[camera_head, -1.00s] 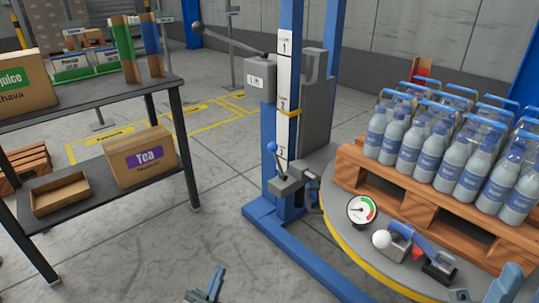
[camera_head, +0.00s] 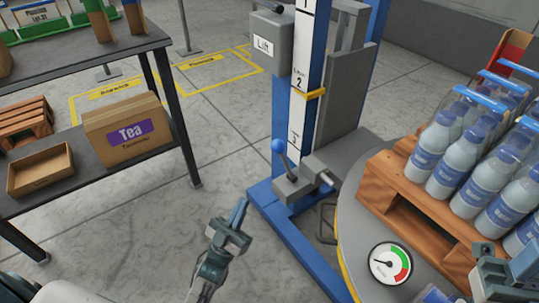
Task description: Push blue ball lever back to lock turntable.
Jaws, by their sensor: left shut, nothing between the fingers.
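The blue ball lever (camera_head: 278,146) stands on a grey bracket at the foot of the blue lift column, beside the turntable. Its rod leans up and to the left from its pivot. The grey turntable (camera_head: 355,218) with a yellow edge is at the right, partly cut off. My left gripper (camera_head: 240,208) is shut and empty, below and left of the lever, apart from it. My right gripper (camera_head: 492,268) shows only in part at the lower right corner, over the turntable; its fingers cannot be made out clearly.
A wooden pallet (camera_head: 392,205) with several bottles (camera_head: 437,150) stands on the turntable, near a round gauge (camera_head: 390,263). The lift column (camera_head: 285,95) rises behind the lever. A shelf (camera_head: 180,125) with a Tea box (camera_head: 130,130) is at left. Floor between is clear.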

